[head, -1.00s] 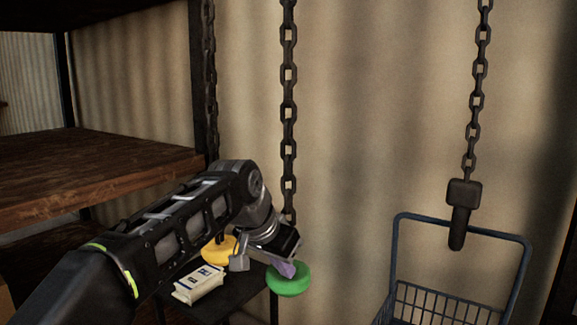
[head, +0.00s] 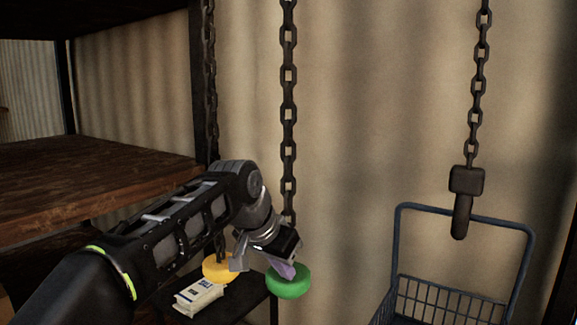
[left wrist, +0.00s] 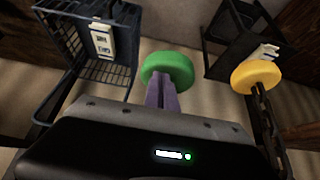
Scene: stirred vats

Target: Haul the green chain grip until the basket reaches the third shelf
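The green chain grip (head: 288,282) is a round disc near the bottom centre of the head view, below a dark chain (head: 289,120). My left gripper (head: 284,269) is at it, with purple fingers close together against the disc. The left wrist view shows the fingers (left wrist: 163,95) meeting the green grip (left wrist: 167,68); exact contact is partly hidden. The blue wire basket (head: 445,300) is at lower right, under a dark hook (head: 463,205) on another chain. The basket also shows in the left wrist view (left wrist: 75,65), with a pale box in it. My right gripper is not in view.
A yellow chain grip (head: 218,268) hangs left of the green one. A small dark table (head: 240,300) with a white packet (head: 200,297) stands below. Wooden shelves (head: 90,185) fill the left. The wall between green grip and basket is clear.

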